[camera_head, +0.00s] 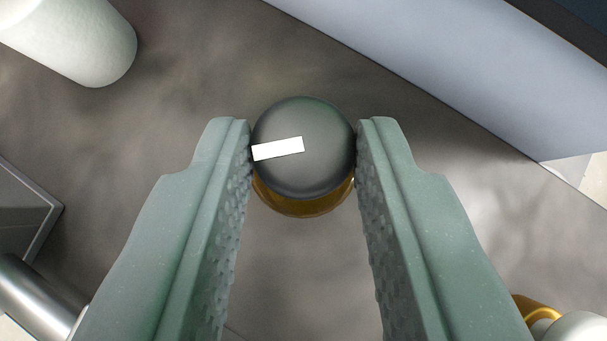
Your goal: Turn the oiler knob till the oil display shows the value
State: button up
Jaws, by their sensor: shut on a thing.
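The oiler knob (310,170) is a dark grey round knob with a white bar mark on its top, seen from above. The mark runs from near the centre to the left edge, tilted slightly down at its left end. A gold-brown base (305,206) shows below the knob. My gripper (304,150) has its two green, studded fingers on either side of the knob, shut on it near the fingertips. No oil display can be made out in this view.
A pale cylinder (70,38) lies at the upper left. A light grey-blue panel (440,75) crosses the upper right. A metal rod (40,298) and a dark box edge (22,215) are at the lower left. A gold and white part (545,318) is at the lower right.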

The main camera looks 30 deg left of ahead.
jog(key=shift+s+a+r+m+t+h+p, duration=0.1)
jog(key=shift+m+t+h+p, duration=0.1)
jog(key=shift+m+h+p, duration=0.3)
jog(key=shift+s+a+r+m+t+h+p, duration=0.1)
jog(key=shift+m+t+h+p, duration=0.15)
jog(key=shift+m+p, duration=0.35)
jog(key=m+h+p, duration=0.2)
jog(key=shift+a+p, duration=0.1)
jog(key=shift+p, duration=0.3)
jog(key=m+p, duration=0.1)
jog(key=p, duration=0.1)
jog(key=m+h+p, duration=0.1)
jog(key=p, duration=0.1)
jog(key=m+h+p, duration=0.1)
jog(key=p, duration=0.2)
jog(key=shift+a+f+m+h, duration=0.1)
jog(key=shift+a+m+h, duration=0.15)
jog(key=shift+m, duration=0.15)
jog(key=shift+a+f+p, duration=0.1)
jog(key=shift+f+p, duration=0.1)
jog(key=shift+p, duration=0.3)
jog(key=o, duration=1)
jog(key=shift+w, duration=0.1)
